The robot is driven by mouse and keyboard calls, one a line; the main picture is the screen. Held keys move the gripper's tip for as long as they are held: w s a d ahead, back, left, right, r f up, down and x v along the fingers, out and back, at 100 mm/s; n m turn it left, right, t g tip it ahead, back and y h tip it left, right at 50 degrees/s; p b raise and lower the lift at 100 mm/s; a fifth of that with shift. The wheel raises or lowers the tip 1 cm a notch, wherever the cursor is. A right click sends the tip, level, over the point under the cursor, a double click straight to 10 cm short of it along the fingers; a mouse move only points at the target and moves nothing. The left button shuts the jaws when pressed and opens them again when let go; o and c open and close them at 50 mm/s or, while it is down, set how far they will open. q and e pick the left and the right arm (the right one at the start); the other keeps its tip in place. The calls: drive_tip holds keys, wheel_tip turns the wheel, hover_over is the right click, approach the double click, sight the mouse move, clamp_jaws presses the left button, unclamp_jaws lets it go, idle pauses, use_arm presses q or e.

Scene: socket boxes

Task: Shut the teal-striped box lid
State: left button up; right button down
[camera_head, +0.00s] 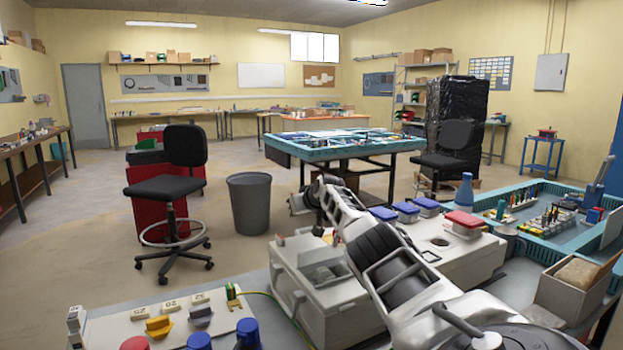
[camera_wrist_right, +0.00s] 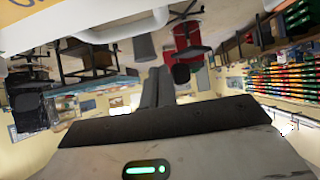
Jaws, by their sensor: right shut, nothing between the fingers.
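No teal stripe shows clearly on any box, so I cannot tell which lid is the teal-striped one. A grey box (camera_head: 335,292) stands in the lower middle of the head view, partly hidden behind my right arm. A second pale grey box (camera_head: 470,262) stands to its right. My right gripper (camera_head: 318,190) reaches up and away beyond the grey box, apparently above it. Its dark fingers (camera_wrist_right: 158,78) are together and empty in the wrist view. A pale surface with a white handle (camera_wrist_right: 135,30) crosses the top of that view. My left gripper is not in view.
Small blue-lidded containers (camera_head: 407,208) and a red-lidded one (camera_head: 464,221) sit on the pale box. A panel with coloured knobs (camera_head: 160,326) is at lower left. A teal tray (camera_head: 540,240) and brown open bin (camera_head: 567,290) are at right. Open floor lies beyond.

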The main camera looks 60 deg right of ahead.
drive_tip(key=shift+s+r, duration=0.1)
drive_tip(key=shift+r, duration=0.45)
drive_tip(key=s+a+r+b, duration=0.1)
drive_tip(key=s+a+r, duration=0.1)
drive_tip(key=s+r, duration=0.2)
wheel_tip(320, 180, up, 4)
drive_tip(key=shift+s+a+f, duration=0.2)
drive_tip(key=shift+s+a, duration=0.1)
drive_tip(key=shift+a, duration=0.05)
